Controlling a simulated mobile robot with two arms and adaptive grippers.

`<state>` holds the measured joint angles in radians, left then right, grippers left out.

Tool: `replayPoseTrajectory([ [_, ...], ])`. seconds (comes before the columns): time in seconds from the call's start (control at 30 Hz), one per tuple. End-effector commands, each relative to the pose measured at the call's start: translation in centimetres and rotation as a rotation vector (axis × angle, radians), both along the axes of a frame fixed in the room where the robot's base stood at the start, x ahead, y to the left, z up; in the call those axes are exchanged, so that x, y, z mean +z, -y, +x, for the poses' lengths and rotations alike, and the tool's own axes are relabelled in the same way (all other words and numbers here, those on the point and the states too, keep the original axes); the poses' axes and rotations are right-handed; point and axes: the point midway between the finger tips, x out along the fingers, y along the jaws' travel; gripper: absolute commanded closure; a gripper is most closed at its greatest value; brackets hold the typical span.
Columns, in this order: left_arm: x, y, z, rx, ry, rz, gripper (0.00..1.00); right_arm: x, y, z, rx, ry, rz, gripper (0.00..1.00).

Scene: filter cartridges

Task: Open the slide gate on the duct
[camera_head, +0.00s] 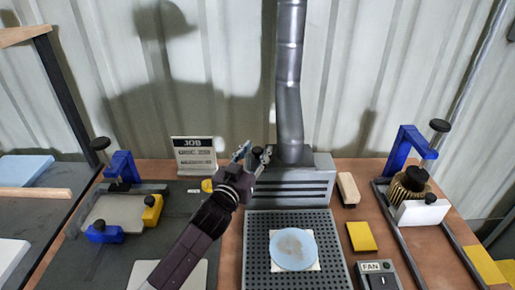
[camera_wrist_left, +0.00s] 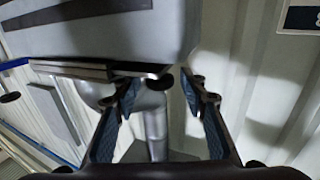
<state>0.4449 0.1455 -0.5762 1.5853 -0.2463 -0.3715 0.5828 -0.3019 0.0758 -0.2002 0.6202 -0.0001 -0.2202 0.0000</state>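The grey metal duct (camera_head: 289,75) rises from the vented box (camera_head: 290,180) at the back of the bench; the duct also shows in the left wrist view (camera_wrist_left: 155,130). A thin metal plate that looks like the slide gate (camera_wrist_left: 95,70) sticks out of the box, with a dark round knob (camera_wrist_left: 160,82) at its end. The knob (camera_head: 257,153) also shows in the head view. My left gripper (camera_head: 254,152) is open at the box's left side. Its fingertips (camera_wrist_left: 158,82) stand on either side of the knob, with gaps visible. My right gripper is out of view.
A JOB sign (camera_head: 194,155) stands left of my left gripper. A perforated plate (camera_head: 255,265) bears a round bluish filter disc (camera_head: 293,250). A wooden block (camera_head: 348,188), yellow pad (camera_head: 361,236) and FAN switch box (camera_head: 377,272) lie right. Blue-clamp fixtures (camera_head: 121,167) (camera_head: 408,142) flank the bench.

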Motion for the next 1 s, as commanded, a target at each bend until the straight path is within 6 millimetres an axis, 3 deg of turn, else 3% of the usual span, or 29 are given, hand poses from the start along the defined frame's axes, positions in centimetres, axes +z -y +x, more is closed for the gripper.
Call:
replayPoseTrajectory([
  [0.43,0.00,0.38,0.85,-0.001,0.000,0.000,0.61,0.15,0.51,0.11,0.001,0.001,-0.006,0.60],
  [0.8,0.01,0.39,0.83,-0.001,0.000,0.000,1.00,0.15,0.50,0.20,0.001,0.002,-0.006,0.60],
  [1.0,0.00,0.39,0.83,-0.001,0.000,0.000,1.00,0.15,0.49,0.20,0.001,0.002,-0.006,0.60],
])
